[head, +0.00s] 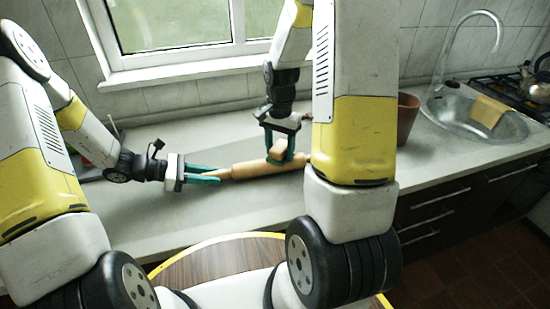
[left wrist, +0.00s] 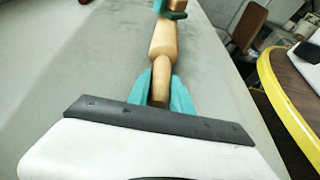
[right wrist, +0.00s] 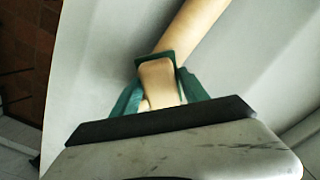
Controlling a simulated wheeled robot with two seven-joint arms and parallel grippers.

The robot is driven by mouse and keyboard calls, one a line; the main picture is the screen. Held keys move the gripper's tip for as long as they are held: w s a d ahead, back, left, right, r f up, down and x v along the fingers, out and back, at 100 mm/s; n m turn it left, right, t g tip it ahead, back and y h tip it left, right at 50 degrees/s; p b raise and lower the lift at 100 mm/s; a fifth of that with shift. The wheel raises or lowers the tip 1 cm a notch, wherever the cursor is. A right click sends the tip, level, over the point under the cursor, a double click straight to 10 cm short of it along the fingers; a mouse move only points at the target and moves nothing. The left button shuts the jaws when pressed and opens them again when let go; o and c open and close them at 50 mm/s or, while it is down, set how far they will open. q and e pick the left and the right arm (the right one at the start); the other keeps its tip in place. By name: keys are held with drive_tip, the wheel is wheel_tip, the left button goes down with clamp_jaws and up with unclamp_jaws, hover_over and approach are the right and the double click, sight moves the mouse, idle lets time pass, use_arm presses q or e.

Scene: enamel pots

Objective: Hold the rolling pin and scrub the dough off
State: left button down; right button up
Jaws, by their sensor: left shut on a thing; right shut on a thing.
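A pale wooden rolling pin (head: 240,169) lies along the counter under the window. My left gripper (head: 205,174) is shut on its near-left handle, which shows between the teal fingers in the left wrist view (left wrist: 160,88). My right gripper (head: 281,148) points down over the pin's right part, shut on a small tan wooden scrubber (right wrist: 158,80). The scrubber is at the pin's barrel (right wrist: 198,22); whether it touches cannot be told. Its underside is hidden. No dough can be made out on the pin. The pin's right end is hidden behind my right arm in the head view.
The grey counter (head: 150,220) is clear around the pin. A brown pot (head: 407,118) stands to the right, before a sink (head: 475,115) with a yellowish item at it. A round dark table with a yellow rim (head: 215,242) is in front.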

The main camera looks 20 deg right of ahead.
drive_tip(key=shift+d+r, duration=0.1)
drive_tip(key=shift+d, duration=1.85)
drive_tip(key=shift+s+a+f, duration=0.1)
drive_tip(key=shift+a+f, duration=0.1)
drive_tip(key=shift+a, duration=0.9)
drive_tip(key=shift+s+a+f, duration=0.1)
drive_tip(key=shift+a+f, duration=0.1)
drive_tip(key=shift+a, duration=0.85)
drive_tip(key=shift+c, duration=1.3)
wheel_tip(320, 180, up, 13)
drive_tip(key=shift+w+r, duration=0.15)
drive_tip(key=shift+w, duration=0.05)
drive_tip(key=shift+d, duration=0.15)
drive_tip(key=d, duration=1)
